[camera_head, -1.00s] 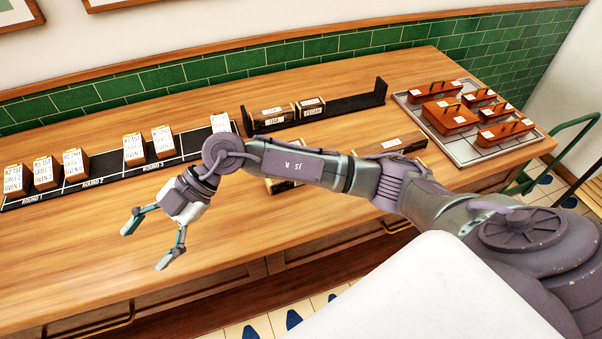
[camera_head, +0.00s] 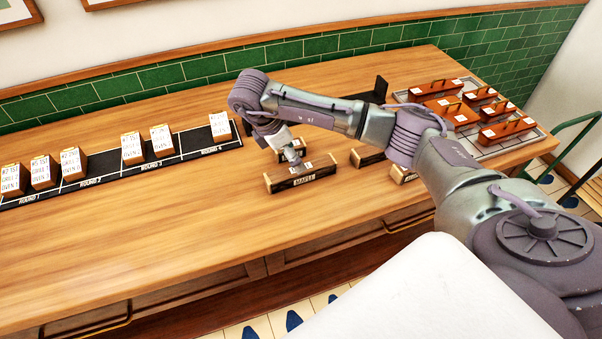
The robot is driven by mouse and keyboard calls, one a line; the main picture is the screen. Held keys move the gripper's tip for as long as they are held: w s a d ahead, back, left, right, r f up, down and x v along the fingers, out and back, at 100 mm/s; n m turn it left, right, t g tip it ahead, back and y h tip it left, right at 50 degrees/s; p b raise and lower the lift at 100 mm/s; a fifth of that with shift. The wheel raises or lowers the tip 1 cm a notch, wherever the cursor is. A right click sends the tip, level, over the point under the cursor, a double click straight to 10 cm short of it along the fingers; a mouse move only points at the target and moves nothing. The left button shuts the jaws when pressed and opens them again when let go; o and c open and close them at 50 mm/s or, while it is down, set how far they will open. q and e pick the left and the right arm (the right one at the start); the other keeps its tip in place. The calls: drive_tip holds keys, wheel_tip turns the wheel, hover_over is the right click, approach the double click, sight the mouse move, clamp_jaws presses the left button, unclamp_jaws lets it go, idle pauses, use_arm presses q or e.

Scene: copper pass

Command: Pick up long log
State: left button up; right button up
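A long dark log (camera_head: 315,174) with a light top and a label that seems to read MAPLE lies on the wooden counter, near the middle of the view. My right gripper (camera_head: 293,155) points down at the log's top from behind. A fingertip looks to be at or just over the log's upper face; contact is unclear. The rest of the fingers is hidden or too small to show whether they are open or closed. My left gripper is not in view.
Shorter log pieces (camera_head: 367,156) lie to the right, partly behind my arm. A black strip (camera_head: 105,180) with card-topped blocks (camera_head: 132,147) runs along the left. A tray (camera_head: 489,151) of brown handled boxes (camera_head: 507,130) is at right. The front-left counter (camera_head: 150,240) is clear.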

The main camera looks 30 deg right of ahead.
drive_tip(key=p+x, duration=0.1)
drive_tip(key=x, duration=0.1)
drive_tip(key=p+x, duration=0.1)
drive_tip(key=x, duration=0.2)
drive_tip(key=shift+s+a+f, duration=0.1)
drive_tip(key=shift+s+f, duration=0.15)
drive_tip(key=shift+f, duration=0.35)
drive_tip(key=shift+c, duration=0.3)
drive_tip(key=c, duration=1.4)
